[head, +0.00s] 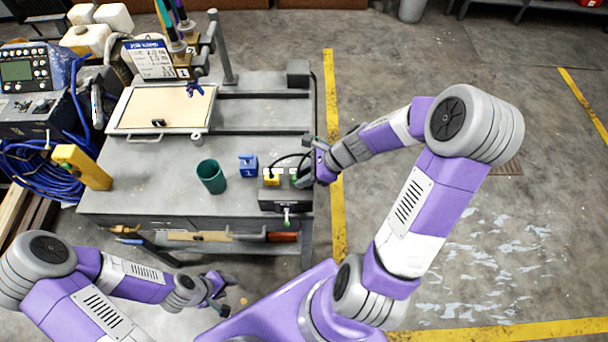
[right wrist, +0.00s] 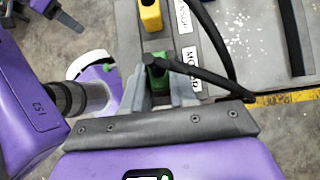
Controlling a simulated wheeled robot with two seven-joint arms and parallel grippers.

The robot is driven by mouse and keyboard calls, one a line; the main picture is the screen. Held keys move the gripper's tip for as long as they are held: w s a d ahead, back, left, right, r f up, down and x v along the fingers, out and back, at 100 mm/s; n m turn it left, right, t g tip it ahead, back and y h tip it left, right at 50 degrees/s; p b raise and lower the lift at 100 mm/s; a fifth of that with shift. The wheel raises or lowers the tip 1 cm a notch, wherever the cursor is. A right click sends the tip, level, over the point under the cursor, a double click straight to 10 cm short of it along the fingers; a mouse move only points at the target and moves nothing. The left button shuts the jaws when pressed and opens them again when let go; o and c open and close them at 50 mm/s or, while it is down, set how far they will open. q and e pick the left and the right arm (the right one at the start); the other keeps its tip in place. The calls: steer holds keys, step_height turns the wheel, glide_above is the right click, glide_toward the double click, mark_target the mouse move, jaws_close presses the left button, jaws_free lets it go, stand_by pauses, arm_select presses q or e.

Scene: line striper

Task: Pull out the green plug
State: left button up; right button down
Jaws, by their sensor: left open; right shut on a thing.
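The green plug (head: 294,175) sits at the right end of the dark socket box (head: 284,201) on the grey table. In the right wrist view the green plug (right wrist: 158,70) is between the fingers of my right gripper (right wrist: 161,84), with a black cable running off from it. My right gripper (head: 304,178) is shut on the plug and hides part of it. Whether the plug is fully seated cannot be told. My left gripper (head: 220,292) is open and empty, low in front of the table.
A yellow plug (head: 271,177) is in the same box, left of the green one. A blue block (head: 247,165) and a teal cup (head: 211,177) stand further left on the table. A framed board (head: 160,108) lies behind. Open floor is to the right.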

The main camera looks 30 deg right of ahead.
steer(key=shift+r+p, duration=0.7)
steer(key=shift+r+p, duration=1.7)
